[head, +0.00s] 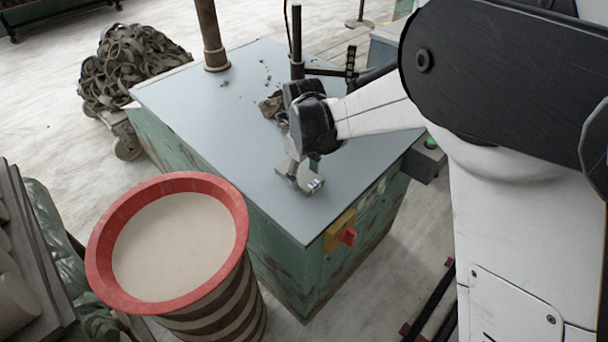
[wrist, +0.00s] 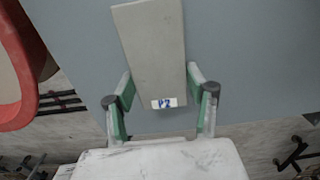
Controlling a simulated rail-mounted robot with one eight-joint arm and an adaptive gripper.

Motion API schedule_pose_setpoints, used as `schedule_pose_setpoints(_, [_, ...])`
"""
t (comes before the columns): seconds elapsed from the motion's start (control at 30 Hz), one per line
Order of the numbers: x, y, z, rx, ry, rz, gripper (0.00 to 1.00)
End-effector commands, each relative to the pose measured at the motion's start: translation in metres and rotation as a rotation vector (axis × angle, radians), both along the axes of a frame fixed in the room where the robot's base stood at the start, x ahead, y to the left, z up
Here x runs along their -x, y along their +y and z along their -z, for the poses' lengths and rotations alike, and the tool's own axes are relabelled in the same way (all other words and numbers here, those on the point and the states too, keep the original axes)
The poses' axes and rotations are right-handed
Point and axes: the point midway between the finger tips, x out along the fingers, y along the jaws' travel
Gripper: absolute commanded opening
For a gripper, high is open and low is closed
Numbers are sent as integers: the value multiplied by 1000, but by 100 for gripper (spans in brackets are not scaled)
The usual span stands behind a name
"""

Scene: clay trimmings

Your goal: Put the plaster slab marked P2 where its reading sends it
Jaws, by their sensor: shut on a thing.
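The plaster slab marked P2 (wrist: 154,45) is a flat grey plate with a white label lettered "P2" in blue at its near end. In the wrist view it lies between the two green-lined fingers of my gripper (wrist: 162,92), which is shut on it. In the head view my gripper (head: 305,180) is over the front part of the grey-blue table top (head: 215,115). The slab cannot be made out clearly there, and its height above the table is hard to tell. No reading is legible in either view.
A red-rimmed drum (head: 98,255) with pale contents stands front left of the table. A clay lump (head: 272,104) and crumbs lie behind my gripper, near a dark post (head: 297,45). A heap of clay trimmings (head: 130,65) sits back left. A red switch (head: 347,237) is on the table's side.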

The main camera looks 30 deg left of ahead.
Motion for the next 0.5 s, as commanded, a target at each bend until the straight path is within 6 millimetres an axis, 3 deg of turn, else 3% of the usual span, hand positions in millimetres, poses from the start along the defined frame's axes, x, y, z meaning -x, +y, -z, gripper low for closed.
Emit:
schedule_pose_setpoints(0.13, [0, 0, 4, 0, 0, 0, 11])
schedule_pose_setpoints(0.17, [0, 0, 4, 0, 0, 0, 54])
schedule_pose_setpoints(0.27, [0, 0, 3, 0, 0, 0, 67])
schedule_pose_setpoints(0.5, [0, 0, 3, 0, 0, 0, 69])
